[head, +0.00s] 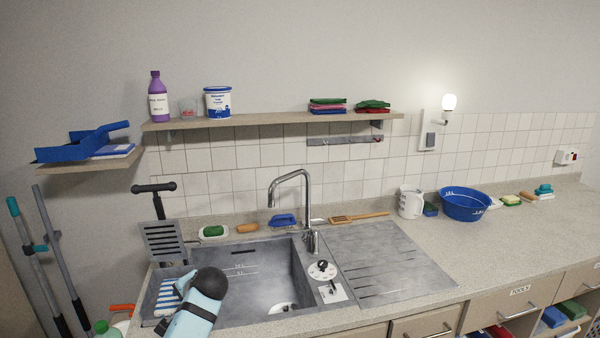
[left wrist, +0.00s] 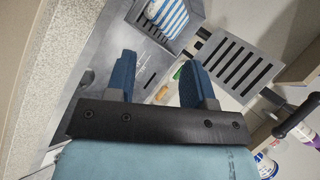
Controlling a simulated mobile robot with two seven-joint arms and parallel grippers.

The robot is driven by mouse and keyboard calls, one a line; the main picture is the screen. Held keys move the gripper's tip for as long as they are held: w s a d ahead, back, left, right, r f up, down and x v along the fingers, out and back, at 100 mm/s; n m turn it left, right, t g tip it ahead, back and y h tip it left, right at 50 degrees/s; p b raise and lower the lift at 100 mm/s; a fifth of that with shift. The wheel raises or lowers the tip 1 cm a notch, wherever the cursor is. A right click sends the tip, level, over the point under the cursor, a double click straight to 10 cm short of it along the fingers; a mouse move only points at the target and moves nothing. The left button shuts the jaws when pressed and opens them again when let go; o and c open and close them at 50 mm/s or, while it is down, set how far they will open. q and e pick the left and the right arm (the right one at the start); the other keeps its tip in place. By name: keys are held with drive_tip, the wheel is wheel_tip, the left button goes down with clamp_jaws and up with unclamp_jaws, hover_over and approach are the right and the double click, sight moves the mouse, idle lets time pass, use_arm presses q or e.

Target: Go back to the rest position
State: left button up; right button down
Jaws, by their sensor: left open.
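My left gripper (left wrist: 158,78) is open, with two blue fingers apart and nothing between them in the left wrist view. It points toward the sink area, and a blue-and-white striped cloth (left wrist: 166,14) and a slotted grey plate (left wrist: 234,66) show beyond the fingers. In the head view, my pale blue left arm with a black rounded end rises over the front left of the sink (head: 250,306). Its fingers cannot be made out clearly there. The striped cloth (head: 168,298) lies beside the arm at the sink's left. My right gripper is not in view.
The tall faucet (head: 305,200) stands behind the sink. The slotted plate (head: 163,241) rises at the sink's left. A shelf (head: 270,119) holds a purple bottle (head: 157,98) and a white tub (head: 218,102). A blue basin (head: 465,204) stands right; the counter front right is clear.

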use_arm(q)
drive_tip(key=s+f+n+h, duration=0.1)
drive_tip(key=s+f, duration=0.3)
drive_tip(key=s, duration=0.4)
drive_tip(key=s+f+n+g+h, duration=0.1)
drive_tip(key=s+f+h, duration=0.15)
drive_tip(key=s, duration=0.55)
drive_tip(key=s+f+n+h, duration=0.1)
drive_tip(key=s+f, duration=0.3)
drive_tip(key=s, duration=0.4)
drive_tip(key=s+d+r+n+g+h, duration=0.1)
drive_tip(key=s+r, duration=0.1)
drive_tip(key=s, duration=0.8)
drive_tip(key=s+d+r+n+h, duration=0.1)
drive_tip(key=s+r+h, duration=0.1)
drive_tip(key=s, duration=0.8)
drive_tip(key=w+d+f+t+h+p, duration=0.1)
drive_tip(key=w+d+f+t, duration=0.2)
drive_tip(key=f, duration=0.2)
drive_tip(key=w+d+f+t+h+p, duration=0.1)
drive_tip(key=w+d+f+t+h, duration=0.1)
drive_tip(key=f, duration=0.4)
drive_tip(key=shift+w+d+f+m+t+p, duration=0.15)
drive_tip(key=shift+w+d+m+t+p, duration=0.25)
drive_tip(key=shift+w+d+t, duration=0.45)
